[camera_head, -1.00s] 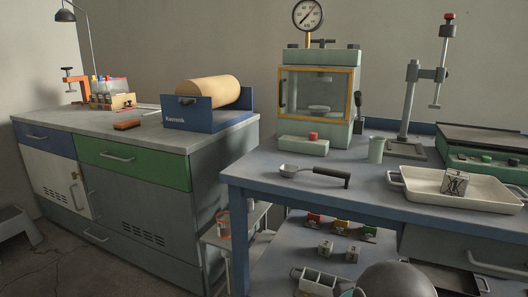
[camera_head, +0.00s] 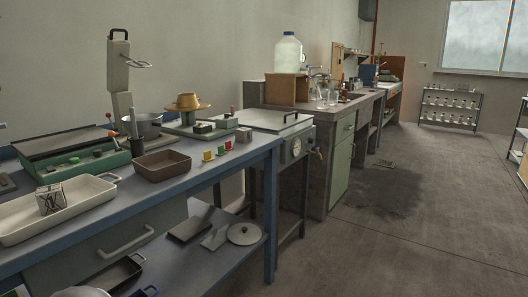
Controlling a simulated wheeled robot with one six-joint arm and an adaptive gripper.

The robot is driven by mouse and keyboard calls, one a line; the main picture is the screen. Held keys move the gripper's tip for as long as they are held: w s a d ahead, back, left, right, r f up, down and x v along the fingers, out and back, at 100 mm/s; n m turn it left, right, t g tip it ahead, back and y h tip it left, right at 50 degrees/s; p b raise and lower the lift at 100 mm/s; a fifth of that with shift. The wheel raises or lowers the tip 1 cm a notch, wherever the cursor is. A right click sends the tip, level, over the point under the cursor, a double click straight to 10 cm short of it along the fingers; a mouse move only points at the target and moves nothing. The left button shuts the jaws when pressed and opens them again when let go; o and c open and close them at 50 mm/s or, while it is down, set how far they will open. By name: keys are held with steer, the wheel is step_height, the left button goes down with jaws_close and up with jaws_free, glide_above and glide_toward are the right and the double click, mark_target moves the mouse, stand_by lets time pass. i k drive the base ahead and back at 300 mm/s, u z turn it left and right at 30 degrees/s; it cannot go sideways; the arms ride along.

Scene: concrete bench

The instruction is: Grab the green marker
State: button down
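No clear green marker can be made out. My gripper is not in view.
A white tray (camera_head: 85,206) with a patterned cube and a brown tray (camera_head: 161,166) stand on the blue bench. A concrete bench (camera_head: 318,150) with a sink and a large bottle (camera_head: 288,52) lies beyond. The floor (camera_head: 400,235) at right is open.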

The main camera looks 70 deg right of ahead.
mark_target(221, 153)
steer(key=z, duration=2.4)
steer(key=k, duration=0.6)
steer(key=z, duration=0.6)
steer(key=i, duration=0.95)
steer(key=u, duration=0.85)
